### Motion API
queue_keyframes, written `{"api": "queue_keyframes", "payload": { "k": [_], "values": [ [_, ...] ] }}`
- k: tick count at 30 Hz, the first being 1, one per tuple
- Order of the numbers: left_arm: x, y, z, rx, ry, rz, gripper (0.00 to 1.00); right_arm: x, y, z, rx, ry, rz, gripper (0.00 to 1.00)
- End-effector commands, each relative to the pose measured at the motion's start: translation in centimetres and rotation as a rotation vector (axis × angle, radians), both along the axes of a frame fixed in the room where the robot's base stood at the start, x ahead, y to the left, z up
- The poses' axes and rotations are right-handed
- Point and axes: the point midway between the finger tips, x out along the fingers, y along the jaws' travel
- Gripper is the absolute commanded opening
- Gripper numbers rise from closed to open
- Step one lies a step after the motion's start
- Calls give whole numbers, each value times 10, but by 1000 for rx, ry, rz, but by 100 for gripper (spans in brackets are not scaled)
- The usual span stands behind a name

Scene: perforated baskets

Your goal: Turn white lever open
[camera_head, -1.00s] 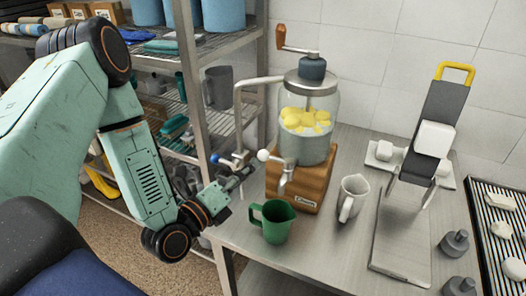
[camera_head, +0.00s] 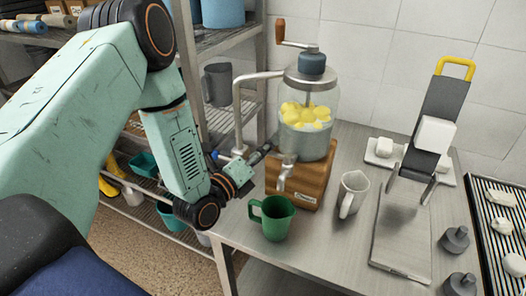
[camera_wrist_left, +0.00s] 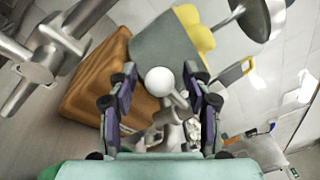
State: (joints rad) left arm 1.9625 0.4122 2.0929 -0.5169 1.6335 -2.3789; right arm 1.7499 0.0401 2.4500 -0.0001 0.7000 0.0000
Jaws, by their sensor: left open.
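The white lever's round knob (camera_wrist_left: 159,81) shows in the left wrist view, between the two spread fingers of my left gripper (camera_wrist_left: 163,76). I cannot tell whether a finger touches it. In the head view my left gripper (camera_head: 260,155) is at the upper front of the drink dispenser's wooden base (camera_head: 312,183) and hides the white knob. The dispenser's glass jar (camera_head: 309,136) holds yellow fruit pieces. Its metal spout (camera_head: 283,174) points down at the front. My right gripper is not in view.
A green jug (camera_head: 275,219) stands in front of the dispenser, and a white jug (camera_head: 352,195) stands to its right. A bent metal pipe (camera_head: 238,110) with a blue knob (camera_head: 214,155) is at the left. A slicer-like stand (camera_head: 402,235) is further right.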

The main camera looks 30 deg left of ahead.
Motion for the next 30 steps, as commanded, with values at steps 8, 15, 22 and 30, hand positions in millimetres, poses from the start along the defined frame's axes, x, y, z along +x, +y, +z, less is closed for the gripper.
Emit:
{"api": "queue_keyframes", "payload": {
  "k": [8,15,22,30],
  "values": [
    [0,0,0,0,-1,-1,31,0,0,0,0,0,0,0],
    [0,0,0,1,0,0,11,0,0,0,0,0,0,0],
    [0,0,0,1,1,0,0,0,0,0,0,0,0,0],
    [-1,0,-1,2,1,0,0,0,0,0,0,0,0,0]
  ]
}}
